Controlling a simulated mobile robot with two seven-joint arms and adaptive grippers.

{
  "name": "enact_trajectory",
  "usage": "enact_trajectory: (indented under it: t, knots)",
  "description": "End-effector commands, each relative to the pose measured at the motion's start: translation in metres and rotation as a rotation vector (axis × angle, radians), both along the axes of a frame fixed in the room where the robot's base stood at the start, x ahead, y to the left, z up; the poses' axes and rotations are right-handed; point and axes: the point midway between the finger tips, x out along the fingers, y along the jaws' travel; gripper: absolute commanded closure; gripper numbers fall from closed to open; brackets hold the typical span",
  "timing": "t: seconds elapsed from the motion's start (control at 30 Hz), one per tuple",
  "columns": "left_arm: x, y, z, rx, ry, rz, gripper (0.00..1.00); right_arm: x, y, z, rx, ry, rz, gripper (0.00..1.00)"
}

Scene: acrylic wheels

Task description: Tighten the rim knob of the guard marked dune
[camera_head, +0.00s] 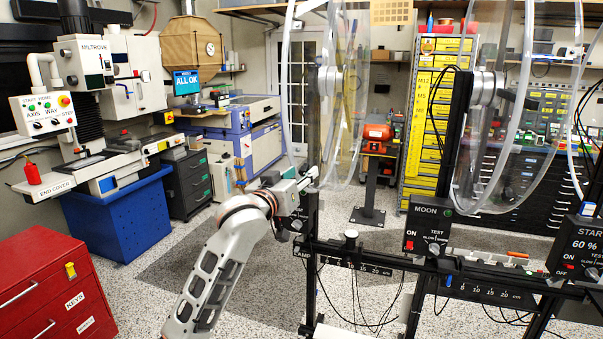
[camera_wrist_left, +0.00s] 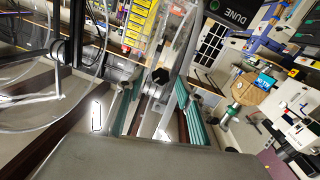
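The box marked DUNE (camera_wrist_left: 237,18) shows at the top of the left wrist view. In the head view, a dark box (camera_head: 297,226) sits partly behind my left gripper, its label hidden. The clear round guard (camera_head: 342,120) of the left wheel stands above it. My left gripper (camera_head: 305,182) is at the guard's lower edge. In the left wrist view its two teal-padded fingers stand apart, and a black knob (camera_wrist_left: 161,75) with a pale metal part below it shows between them, near the tips. I cannot tell whether the fingers touch it. My right gripper is out of view.
A second clear wheel (camera_head: 495,120) with a box marked MOON (camera_head: 428,228) stands to the right, and a START box (camera_head: 578,246) beyond it. A dark rail (camera_head: 375,258) with scales runs below them. A red cabinet (camera_head: 45,290) is at lower left. Open floor lies between.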

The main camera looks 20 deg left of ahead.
Motion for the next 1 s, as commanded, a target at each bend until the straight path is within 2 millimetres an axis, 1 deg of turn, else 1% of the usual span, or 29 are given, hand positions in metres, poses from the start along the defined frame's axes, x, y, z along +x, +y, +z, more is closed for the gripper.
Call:
enact_trajectory:
  t: [0.03, 0.13, 0.43, 0.47, 0.5, 0.57, 0.6, 0.87, 1.0]
  knots:
    - [0.0043, -0.0007, 0.0004, 0.000, 0.000, 0.000, 0.63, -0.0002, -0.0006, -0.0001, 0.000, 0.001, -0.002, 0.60]
    - [0.0090, -0.0013, 0.0004, 0.001, 0.000, 0.000, 0.63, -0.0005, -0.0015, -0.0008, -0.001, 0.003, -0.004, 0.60]
    - [0.0107, -0.0013, -0.0001, 0.001, 0.000, 0.000, 0.63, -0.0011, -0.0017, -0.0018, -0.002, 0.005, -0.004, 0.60]
    - [0.0107, -0.0013, -0.0001, 0.001, 0.000, 0.000, 0.71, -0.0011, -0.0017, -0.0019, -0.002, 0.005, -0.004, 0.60]
    - [0.0106, -0.0013, -0.0001, 0.001, 0.000, 0.000, 0.81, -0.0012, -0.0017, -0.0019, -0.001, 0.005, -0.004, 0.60]
    - [0.0106, -0.0013, -0.0001, 0.001, 0.000, 0.000, 0.97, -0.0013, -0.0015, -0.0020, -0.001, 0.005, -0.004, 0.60]
    - [0.0106, -0.0012, -0.0001, 0.001, 0.000, 0.000, 1.00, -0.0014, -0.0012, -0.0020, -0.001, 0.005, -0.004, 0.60]
    - [0.0105, -0.0014, -0.0001, 0.010, 0.000, 0.006, 1.00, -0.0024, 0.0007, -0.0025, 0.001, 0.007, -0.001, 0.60]
    - [0.0104, -0.0022, 0.0001, 0.044, -0.003, 0.025, 1.00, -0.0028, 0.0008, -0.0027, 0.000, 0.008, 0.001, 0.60]
